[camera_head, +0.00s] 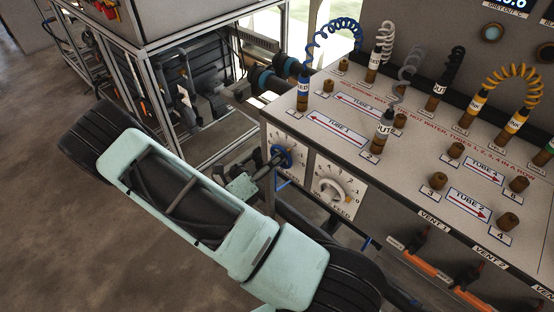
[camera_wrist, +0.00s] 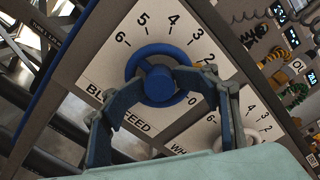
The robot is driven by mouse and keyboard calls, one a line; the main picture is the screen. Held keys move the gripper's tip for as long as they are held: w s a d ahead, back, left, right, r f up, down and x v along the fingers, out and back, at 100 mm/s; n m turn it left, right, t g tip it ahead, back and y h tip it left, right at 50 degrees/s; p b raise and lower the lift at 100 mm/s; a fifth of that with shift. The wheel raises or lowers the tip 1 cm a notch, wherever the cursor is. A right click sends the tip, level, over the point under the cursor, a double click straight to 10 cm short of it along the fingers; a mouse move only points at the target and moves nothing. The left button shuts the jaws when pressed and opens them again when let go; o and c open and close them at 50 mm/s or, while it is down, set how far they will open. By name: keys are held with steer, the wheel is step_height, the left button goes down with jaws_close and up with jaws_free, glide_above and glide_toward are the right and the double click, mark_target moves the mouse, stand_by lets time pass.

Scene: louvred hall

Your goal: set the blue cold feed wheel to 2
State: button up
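The blue cold feed wheel (camera_wrist: 138,62) is a round blue handwheel with a thick hub, on a white dial plate marked from 0 to 6. In the wrist view my gripper (camera_wrist: 159,84) has a fingertip on each side of the hub, and both seem to touch it. In the head view the wheel (camera_head: 284,151) shows at the panel's left end, with my gripper (camera_head: 268,164) reaching it from the left. The fingers cover the dial near 1 and part of the lower rim. I cannot make out the wheel's pointer or reading.
A white feed wheel (camera_head: 331,188) on its own dial sits close to the right of the blue one. Above is a bench top (camera_head: 325,155) with brown stubs and coiled hoses. A metal frame (camera_head: 180,150) stands behind on the left. Open floor (camera_head: 50,240) lies left.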

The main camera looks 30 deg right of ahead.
steer(key=v, duration=0.7)
stand_by(0.3)
